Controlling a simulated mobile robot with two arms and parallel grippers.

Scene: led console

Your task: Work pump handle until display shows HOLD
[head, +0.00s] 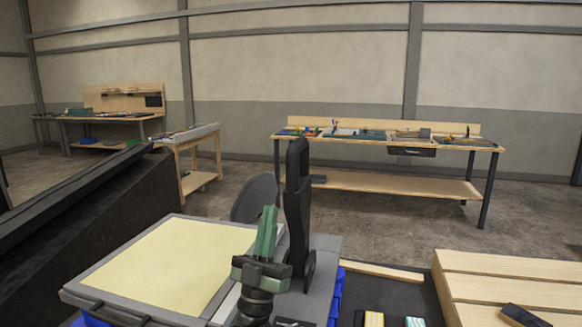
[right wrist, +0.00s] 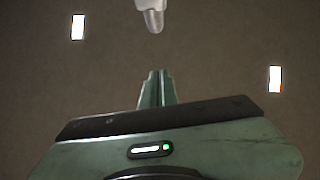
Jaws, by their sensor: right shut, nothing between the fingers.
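My right gripper (head: 268,212) points upward in the head view, its green fingers closed together and empty. It also shows in the right wrist view (right wrist: 157,80), against a brown background with bright rectangles. A tall black upright piece (head: 297,205) with a slot at its top stands close to the right of the gripper; I cannot tell if it is the pump handle. A pale rounded tip (right wrist: 151,14) shows beyond my fingers in the right wrist view; I cannot tell what it belongs to. I see no readable display. My left gripper is not in view.
A grey-framed box with a pale yellow panel (head: 172,262) is left of my gripper. A sloping black structure (head: 110,225) stands at left. Blue bins (head: 337,292), a wooden slatted piece (head: 510,268) and a small dark block (head: 525,315) are at right. Workbenches stand far back.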

